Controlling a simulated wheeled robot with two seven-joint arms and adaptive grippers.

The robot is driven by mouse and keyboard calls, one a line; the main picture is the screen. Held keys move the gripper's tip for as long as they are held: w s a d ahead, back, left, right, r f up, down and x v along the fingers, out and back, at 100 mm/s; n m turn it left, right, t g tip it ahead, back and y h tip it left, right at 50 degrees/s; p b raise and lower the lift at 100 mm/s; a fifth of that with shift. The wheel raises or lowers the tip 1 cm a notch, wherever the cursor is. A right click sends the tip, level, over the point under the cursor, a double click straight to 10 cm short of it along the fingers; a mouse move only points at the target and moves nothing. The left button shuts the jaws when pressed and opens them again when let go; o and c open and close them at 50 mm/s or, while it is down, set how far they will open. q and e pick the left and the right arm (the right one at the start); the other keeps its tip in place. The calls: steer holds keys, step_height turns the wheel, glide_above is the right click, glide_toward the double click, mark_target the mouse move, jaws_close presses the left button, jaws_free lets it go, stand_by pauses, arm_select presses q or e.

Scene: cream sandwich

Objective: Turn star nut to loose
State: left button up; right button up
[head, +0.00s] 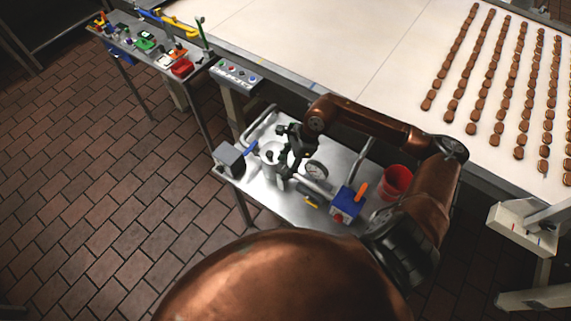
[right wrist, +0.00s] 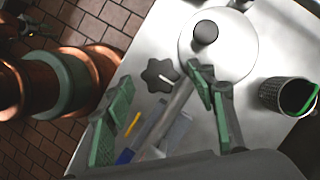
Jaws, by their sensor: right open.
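The star nut (right wrist: 160,75) is a dark, lobed knob with a pale stud at its middle. In the right wrist view it stands just beyond the fingertips, between their lines and left of a round metal lid. My right gripper (right wrist: 160,105) is open, with green-padded fingers spread to either side and nothing between them. In the head view my right gripper (head: 290,145) is over the metal equipment on the small steel table; I cannot pick out the star nut clearly there.
The round lid (right wrist: 228,48) has a black knob, close to the right finger. A dark cup (right wrist: 277,96) stands at right. On the steel table are a gauge (head: 316,170), a blue box (head: 346,201) with an orange handle, and a red bucket (head: 396,181). A conveyor (head: 330,40) lies behind.

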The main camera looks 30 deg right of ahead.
steer(key=c, duration=1.1)
steer(key=shift+s+m+t+b, duration=0.1)
steer(key=shift+m+t+b, duration=0.35)
steer(key=shift+m, duration=0.45)
steer(key=shift+c, duration=0.3)
steer(key=shift+a+m+t+h+b, duration=0.1)
steer(key=shift+m+t+h+b, duration=0.3)
steer(key=shift+m, duration=0.7)
steer(key=o, duration=1.2)
steer(key=shift+c, duration=0.2)
steer(key=v, duration=1.2)
